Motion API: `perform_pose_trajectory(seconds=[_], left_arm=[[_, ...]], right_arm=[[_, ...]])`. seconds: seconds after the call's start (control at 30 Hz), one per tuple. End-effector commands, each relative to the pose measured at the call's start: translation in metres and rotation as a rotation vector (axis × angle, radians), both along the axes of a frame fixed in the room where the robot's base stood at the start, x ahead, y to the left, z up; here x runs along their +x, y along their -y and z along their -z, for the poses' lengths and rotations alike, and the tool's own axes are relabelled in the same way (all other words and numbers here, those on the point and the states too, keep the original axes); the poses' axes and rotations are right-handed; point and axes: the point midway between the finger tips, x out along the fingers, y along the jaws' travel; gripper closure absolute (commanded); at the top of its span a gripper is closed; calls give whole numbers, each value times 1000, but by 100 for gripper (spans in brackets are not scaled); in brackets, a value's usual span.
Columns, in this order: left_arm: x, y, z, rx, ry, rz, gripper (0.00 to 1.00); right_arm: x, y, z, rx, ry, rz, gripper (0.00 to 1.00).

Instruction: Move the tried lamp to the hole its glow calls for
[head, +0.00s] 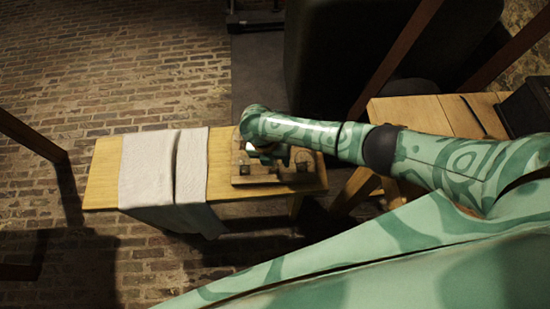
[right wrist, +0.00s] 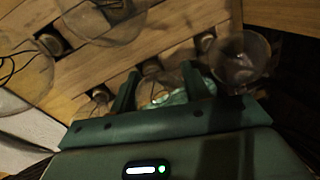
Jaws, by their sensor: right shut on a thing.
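My right gripper (head: 265,152) is over a wooden block (head: 248,178) with holes on the table. In the right wrist view its two green fingers (right wrist: 160,90) are shut on a small clear glass lamp (right wrist: 152,92), low over the planks. A pale spot shows in the glass; I cannot tell glow from reflection. The lamp's base is hard to make out, and in the head view my wrist hides it. My left gripper is out of view.
Clear rounded glass pieces stand close around the fingers in the right wrist view: one right (right wrist: 240,62), one upper left (right wrist: 100,22), one far left (right wrist: 22,72). A white cloth (head: 150,165) lies across the table (head: 100,180). Another wooden table (head: 415,112) stands right.

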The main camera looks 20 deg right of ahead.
Motion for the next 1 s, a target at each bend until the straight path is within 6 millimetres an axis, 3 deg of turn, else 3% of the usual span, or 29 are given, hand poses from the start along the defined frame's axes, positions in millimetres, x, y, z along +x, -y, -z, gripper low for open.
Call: perform_pose_trajectory(seconds=[0.23, 0.27, 0.33, 0.67, 0.77, 1.0], left_arm=[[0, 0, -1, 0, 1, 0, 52], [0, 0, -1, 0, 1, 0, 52], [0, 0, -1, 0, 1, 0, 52], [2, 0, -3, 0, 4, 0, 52], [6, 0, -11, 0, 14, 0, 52], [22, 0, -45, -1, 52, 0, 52]], right_arm=[[0, 0, 1, 0, 0, 0, 80], [0, 0, 1, 0, 0, 0, 45], [0, 0, 1, 0, 0, 0, 28], [1, -1, -4, 0, 1, 0, 28], [2, -3, -19, 0, 4, -1, 28], [9, -14, -84, 1, 9, 0, 28]])
